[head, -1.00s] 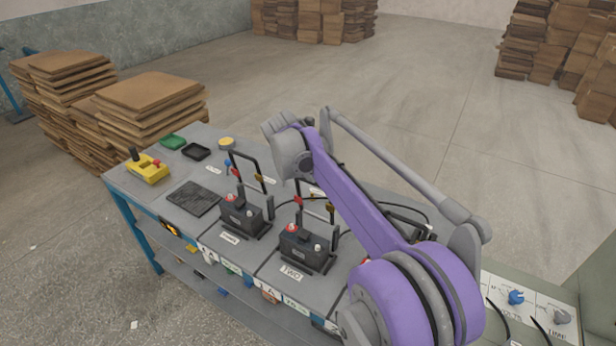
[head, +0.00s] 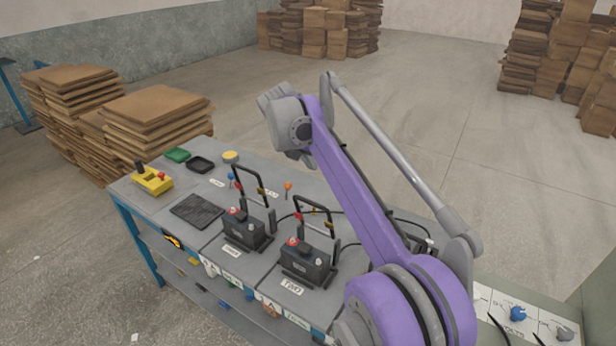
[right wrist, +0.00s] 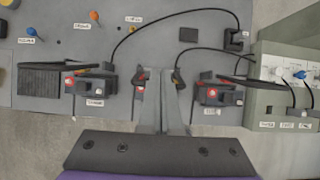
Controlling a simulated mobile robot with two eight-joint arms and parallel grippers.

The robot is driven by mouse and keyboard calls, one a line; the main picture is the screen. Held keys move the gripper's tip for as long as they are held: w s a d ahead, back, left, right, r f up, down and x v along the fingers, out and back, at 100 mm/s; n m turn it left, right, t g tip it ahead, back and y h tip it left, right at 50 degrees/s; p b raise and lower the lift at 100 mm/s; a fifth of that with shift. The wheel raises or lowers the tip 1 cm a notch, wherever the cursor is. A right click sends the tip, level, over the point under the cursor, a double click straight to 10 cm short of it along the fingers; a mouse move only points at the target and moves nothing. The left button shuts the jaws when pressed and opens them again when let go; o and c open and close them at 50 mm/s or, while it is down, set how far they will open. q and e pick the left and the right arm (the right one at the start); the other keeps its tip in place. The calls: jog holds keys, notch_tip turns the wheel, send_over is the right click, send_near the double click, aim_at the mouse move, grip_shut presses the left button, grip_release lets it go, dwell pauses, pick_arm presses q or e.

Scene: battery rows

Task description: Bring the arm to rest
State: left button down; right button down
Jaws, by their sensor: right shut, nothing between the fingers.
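My right arm rises across the head view, and its grey wrist end with the right gripper (head: 300,156) is raised above the bench (head: 215,262). In the right wrist view the two grey fingers (right wrist: 163,75) are together with nothing between them. They cover part of the middle of the bench. A black battery (head: 247,229) and a second one labelled TWO (head: 307,262) stand on the bench, apart from the gripper. A third battery (right wrist: 216,94) shows in the right wrist view. My left gripper is not in view.
A grey charger box (right wrist: 275,98) with knobs and cables stands at the bench's right end. Stacked cardboard (head: 150,115) stands behind; open floor lies beyond.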

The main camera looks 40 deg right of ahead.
jog(key=shift+s+r, duration=0.1)
jog(key=shift+r, duration=0.05)
dwell(0.4)
